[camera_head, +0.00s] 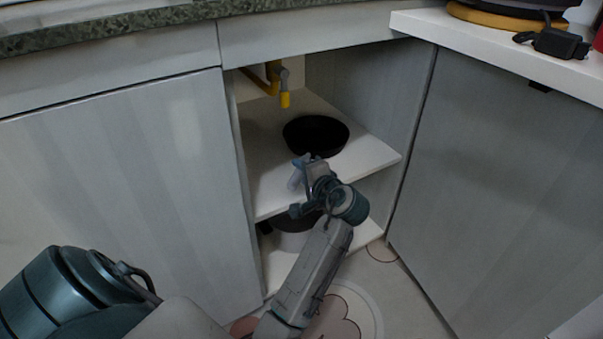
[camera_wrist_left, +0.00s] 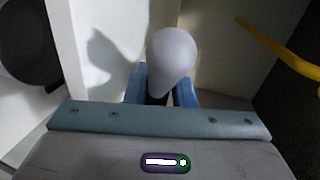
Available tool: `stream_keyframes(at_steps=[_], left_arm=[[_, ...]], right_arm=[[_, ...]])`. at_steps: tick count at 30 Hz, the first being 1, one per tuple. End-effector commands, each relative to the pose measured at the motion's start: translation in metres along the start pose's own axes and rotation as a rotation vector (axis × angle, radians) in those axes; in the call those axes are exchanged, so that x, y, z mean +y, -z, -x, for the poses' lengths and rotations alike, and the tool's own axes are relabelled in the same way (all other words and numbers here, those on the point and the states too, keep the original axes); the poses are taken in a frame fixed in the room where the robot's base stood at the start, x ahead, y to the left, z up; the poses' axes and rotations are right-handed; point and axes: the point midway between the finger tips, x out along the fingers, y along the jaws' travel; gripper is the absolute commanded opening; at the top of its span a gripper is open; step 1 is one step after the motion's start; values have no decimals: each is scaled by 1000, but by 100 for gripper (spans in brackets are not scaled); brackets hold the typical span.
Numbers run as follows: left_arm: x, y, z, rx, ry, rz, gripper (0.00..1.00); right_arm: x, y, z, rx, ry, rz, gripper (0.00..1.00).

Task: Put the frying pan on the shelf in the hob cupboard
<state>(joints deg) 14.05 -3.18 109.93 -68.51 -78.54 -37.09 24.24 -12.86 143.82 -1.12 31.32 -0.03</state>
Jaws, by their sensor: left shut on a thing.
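The black frying pan (camera_head: 316,135) is inside the open hob cupboard, over the back part of the middle shelf (camera_head: 270,185). It looks about level; I cannot tell whether its base touches the shelf. My left gripper (camera_head: 308,165) reaches in over the shelf, in front of the pan. In the left wrist view, its blue fingers (camera_wrist_left: 160,95) are shut on a grey rounded handle (camera_wrist_left: 173,58), seen end-on. My gripper hides the join between handle and pan in the head view. My right gripper is not in view.
A dark-rimmed pot (camera_head: 295,222) stands below the shelf; a dark round thing (camera_wrist_left: 28,45) shows in the left wrist view. A yellow pipe (camera_head: 284,98) hangs above the shelf at the back left. Cupboard side walls stand close on both sides. Bare shelf shows beside the pan.

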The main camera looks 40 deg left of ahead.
Motion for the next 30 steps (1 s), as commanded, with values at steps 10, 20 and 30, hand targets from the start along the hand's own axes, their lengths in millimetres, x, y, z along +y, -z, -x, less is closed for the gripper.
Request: stream_keyframes(at_steps=[10,20,30], left_arm=[[-1,0,0,0,3,3,0],[1,0,0,0,0,0,44],[-3,1,0,2,0,-1,44]], right_arm=[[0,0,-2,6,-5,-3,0],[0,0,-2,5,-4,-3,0],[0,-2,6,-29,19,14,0]])
